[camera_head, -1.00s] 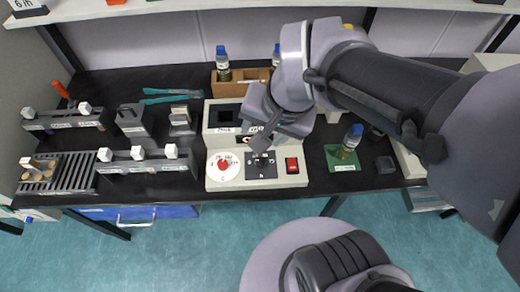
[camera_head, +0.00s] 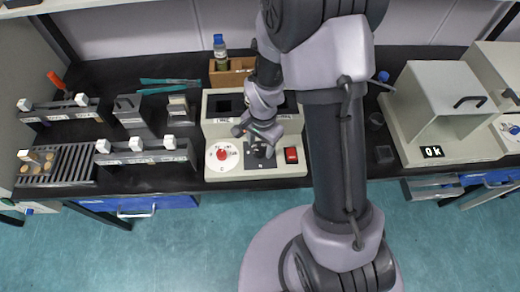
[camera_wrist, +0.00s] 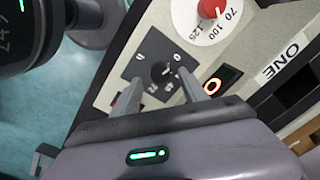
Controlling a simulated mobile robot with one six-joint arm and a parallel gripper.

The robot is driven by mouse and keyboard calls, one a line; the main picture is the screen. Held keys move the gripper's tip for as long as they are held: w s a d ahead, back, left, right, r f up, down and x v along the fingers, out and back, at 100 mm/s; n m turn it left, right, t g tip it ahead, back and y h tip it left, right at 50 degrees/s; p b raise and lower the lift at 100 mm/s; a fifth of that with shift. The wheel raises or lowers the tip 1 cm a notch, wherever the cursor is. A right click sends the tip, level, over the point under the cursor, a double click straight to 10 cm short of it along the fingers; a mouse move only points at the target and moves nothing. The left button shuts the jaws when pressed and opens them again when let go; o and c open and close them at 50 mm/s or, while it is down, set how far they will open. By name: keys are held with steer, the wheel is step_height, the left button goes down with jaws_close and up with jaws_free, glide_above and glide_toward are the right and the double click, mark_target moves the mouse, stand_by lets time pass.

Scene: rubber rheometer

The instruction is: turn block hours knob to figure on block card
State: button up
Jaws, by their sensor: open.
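The block heater (camera_head: 220,130) stands mid-bench. Its black hours dial (camera_head: 262,160) is partly hidden by my gripper (camera_head: 260,145) in the head view. In the wrist view the dark hours knob (camera_wrist: 162,71) sits on a square black plate (camera_wrist: 140,68) with small white figures, too blurred to read surely. My gripper also shows there (camera_wrist: 160,88); its two fingers are apart, reaching over the plate near the knob, with nothing held. Whether they touch the knob cannot be told. No block card can be read; a card-like thing (camera_head: 20,3) at the upper left shelf is cut off.
A red knob (camera_head: 222,155) on a white temperature dial and a red switch (camera_head: 291,155) flank the plate. Racks with white-topped handles (camera_head: 135,145) stand left; a grey box oven (camera_head: 435,110) stands right.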

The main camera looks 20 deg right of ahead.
mark_target(260, 153)
steer(key=shift+w+f, duration=0.1)
steer(key=shift+f, duration=1)
steer(key=shift+c, duration=0.4)
jaws_close()
steer(key=m+b, duration=0.3)
steer(key=m, duration=0.2)
steer(key=shift+f+m, duration=0.15)
steer(key=shift+m, duration=0.15)
steer(key=shift+m+b, duration=1.35)
steer(key=shift+m, duration=0.65)
